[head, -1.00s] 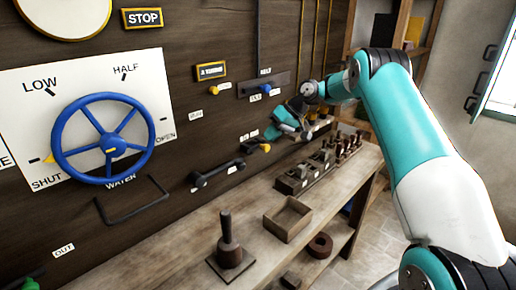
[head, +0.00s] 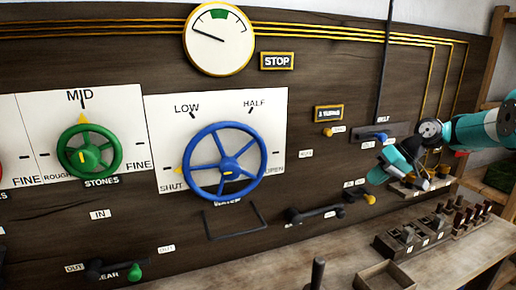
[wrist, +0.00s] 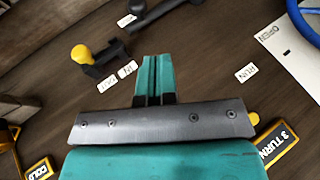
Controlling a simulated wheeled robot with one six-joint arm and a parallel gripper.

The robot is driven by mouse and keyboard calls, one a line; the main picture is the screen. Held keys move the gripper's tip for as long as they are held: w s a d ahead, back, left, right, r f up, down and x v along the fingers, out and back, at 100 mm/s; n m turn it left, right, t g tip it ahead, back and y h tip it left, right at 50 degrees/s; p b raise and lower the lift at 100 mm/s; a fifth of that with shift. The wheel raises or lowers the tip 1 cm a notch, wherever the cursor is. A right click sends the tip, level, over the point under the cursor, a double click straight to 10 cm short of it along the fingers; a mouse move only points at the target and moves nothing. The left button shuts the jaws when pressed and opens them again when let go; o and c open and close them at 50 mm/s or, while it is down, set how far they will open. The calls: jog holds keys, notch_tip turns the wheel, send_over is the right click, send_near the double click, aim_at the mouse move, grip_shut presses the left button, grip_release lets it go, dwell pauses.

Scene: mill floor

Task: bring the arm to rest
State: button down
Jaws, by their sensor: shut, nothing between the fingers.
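My gripper (head: 376,175) is at the right in the head view, in front of the dark panel, between the blue-handled belt lever (head: 377,136) and a yellow-knobbed lever (head: 369,199). In the wrist view my gripper (wrist: 155,62) has its two teal fingers side by side, shut and empty. The yellow knob (wrist: 81,54) shows left of the fingers there, apart from them. My arm (head: 485,128) comes in from the right edge; most of it is out of the picture.
The blue water wheel (head: 224,162) and green stones wheel (head: 89,151) are on the panel, left of my gripper. Below my gripper, the bench (head: 445,252) holds an open wooden box (head: 385,277) and a rack of dark pegs (head: 472,215). A gauge (head: 219,40) is above.

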jog(key=s+a+r+n+g+h, duration=0.1)
jog(key=s+a+r, duration=0.4)
jog(key=s+a, duration=0.35)
jog(key=s+a+r+n+g, duration=0.1)
jog(key=s+a+r, duration=0.3)
jog(key=s+a, duration=0.45)
jog(key=s+a+f+n+h, duration=0.1)
jog(key=s+a, duration=0.1)
jog(key=s, duration=0.9)
jog(key=s+a+f+n+g+h, duration=0.1)
jog(key=s+a, duration=0.2)
jog(key=s, duration=0.8)
jog(key=shift+s+a+f, duration=0.15)
jog(key=shift+s+a, duration=0.05)
jog(key=shift+a, duration=0.1)
